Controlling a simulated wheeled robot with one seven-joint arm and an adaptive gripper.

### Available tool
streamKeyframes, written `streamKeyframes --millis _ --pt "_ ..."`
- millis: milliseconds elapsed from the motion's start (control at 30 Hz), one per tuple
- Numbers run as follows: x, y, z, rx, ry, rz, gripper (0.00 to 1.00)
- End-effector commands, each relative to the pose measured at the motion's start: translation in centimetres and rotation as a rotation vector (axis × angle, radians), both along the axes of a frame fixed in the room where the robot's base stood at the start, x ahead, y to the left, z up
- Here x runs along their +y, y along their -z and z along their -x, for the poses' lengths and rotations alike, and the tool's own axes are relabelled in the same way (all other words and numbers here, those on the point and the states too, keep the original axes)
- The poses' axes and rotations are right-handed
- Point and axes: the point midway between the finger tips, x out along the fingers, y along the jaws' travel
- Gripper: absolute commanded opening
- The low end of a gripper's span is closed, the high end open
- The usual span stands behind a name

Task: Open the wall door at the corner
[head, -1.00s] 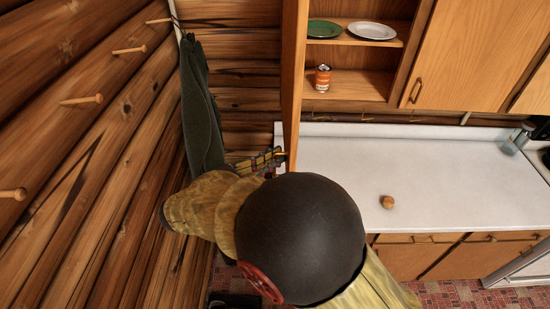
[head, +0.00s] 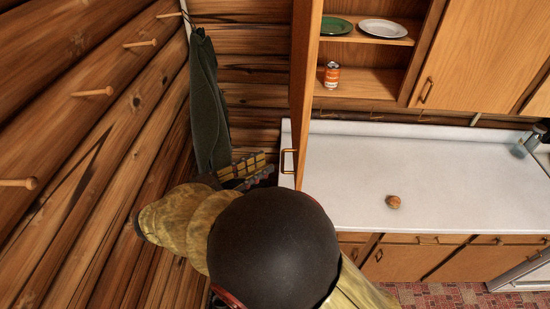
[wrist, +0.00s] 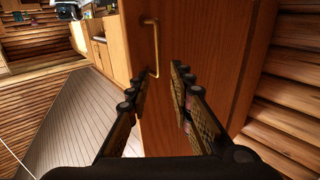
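The wall cabinet door (head: 304,90) at the corner stands swung out, seen nearly edge-on in the head view, with open shelves to its right. Its brass handle (head: 289,160) is near the door's lower end. In the wrist view the door (wrist: 195,35) fills the middle, with its handle (wrist: 153,48) upright, ahead of and between the fingers. My gripper (head: 262,166) is just left of the handle, apart from it. In the wrist view my gripper (wrist: 158,78) has its fingers spread with nothing between them.
A dark green garment (head: 207,100) hangs left of my gripper near the log wall (head: 80,130) with wooden pegs. A round brownish item (head: 393,202) lies on the white counter (head: 340,190).

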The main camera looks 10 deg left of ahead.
Motion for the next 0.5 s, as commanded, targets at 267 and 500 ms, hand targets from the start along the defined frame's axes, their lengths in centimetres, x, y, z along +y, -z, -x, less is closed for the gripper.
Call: streamKeyframes --millis 267,500 --pt "3.0 0.1 2.8 0.001 -0.001 0.000 0.22" --pt "3.6 0.0 3.4 0.001 0.001 0.001 0.22"
